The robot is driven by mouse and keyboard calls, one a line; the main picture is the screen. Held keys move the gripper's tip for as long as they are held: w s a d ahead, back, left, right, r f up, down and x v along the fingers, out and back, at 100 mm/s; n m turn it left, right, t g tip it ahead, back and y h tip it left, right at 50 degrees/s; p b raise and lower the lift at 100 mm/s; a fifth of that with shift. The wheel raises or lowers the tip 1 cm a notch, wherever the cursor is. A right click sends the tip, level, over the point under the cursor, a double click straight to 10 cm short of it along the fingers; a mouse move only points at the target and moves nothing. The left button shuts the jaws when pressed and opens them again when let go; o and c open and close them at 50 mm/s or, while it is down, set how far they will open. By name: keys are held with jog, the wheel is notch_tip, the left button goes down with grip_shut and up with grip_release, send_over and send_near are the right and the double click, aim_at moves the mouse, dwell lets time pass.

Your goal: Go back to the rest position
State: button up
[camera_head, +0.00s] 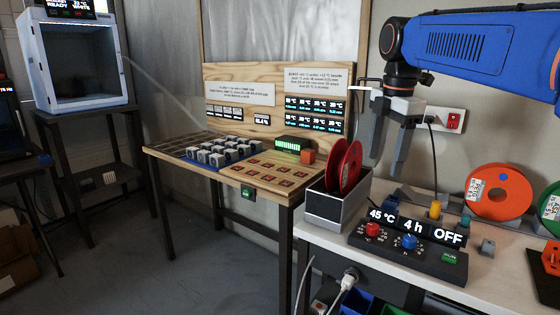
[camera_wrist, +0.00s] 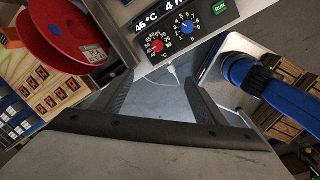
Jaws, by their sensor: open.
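My gripper (camera_head: 388,153) hangs from my blue arm at the upper right of the head view, fingers pointing down. It is open and empty, above the back of the white workbench (camera_head: 478,285). In the wrist view my gripper's two dark fingers (camera_wrist: 165,98) stand apart with nothing between them. Below it is a dryer control panel (camera_head: 408,250) showing 45 °C, 4 h and OFF, with a red knob, a blue knob and a green button. The panel also shows in the wrist view (camera_wrist: 203,43). A grey dryer box (camera_head: 333,212) holds red spools (camera_head: 348,168).
An orange spool (camera_head: 497,192) is at the right. A white-framed printer (camera_head: 78,62) stands far left. The floor between is clear.

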jog(key=s+d+f+m+t, duration=0.1)
jog(key=s+d+f+m, duration=0.1)
jog(key=s+f+m, duration=0.8)
jog(key=s+d+f+m+t, duration=0.2)
jog(key=s+f+m, duration=0.8)
jog(key=s+f, duration=0.4)
notch_tip(320, 180, down, 2)
jog(key=shift+s+f+m, duration=0.2)
jog(key=shift+m, duration=0.2)
jog(key=shift+d, duration=0.1)
